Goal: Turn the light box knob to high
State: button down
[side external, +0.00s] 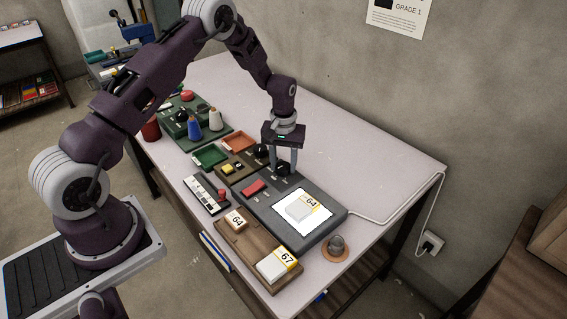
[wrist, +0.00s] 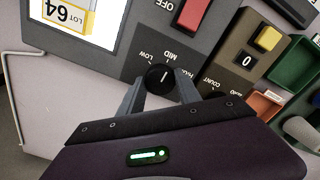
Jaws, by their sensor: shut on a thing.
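The light box (side external: 265,203) is a dark grey box with a lit white panel on the table. Its black round knob (wrist: 160,77) sits on the box's control face. My gripper (side external: 283,168) is shut on the knob, with one finger on each side in the wrist view (wrist: 160,88). A short white line on the knob slants up and right in the wrist view, roughly toward the MID label (wrist: 173,53). The LOW label (wrist: 145,59) is to the left. The label right of the knob is partly hidden by a finger.
A red switch (wrist: 193,14) marked OFF is beside the knob. A white block marked 64 (side external: 300,208) lies on the lit panel. A counter box (side external: 231,170) with a yellow button stands close by.

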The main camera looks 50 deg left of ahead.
aim_at(283, 166)
jog(key=m, duration=0.5)
jog(key=shift+m, duration=0.3)
jog(key=m, duration=0.5)
jog(key=shift+m, duration=0.3)
jog(key=c, duration=0.8)
grip_release()
jog(key=shift+c, duration=0.2)
notch_tip(283, 166, up, 7)
jog(key=shift+r, duration=0.1)
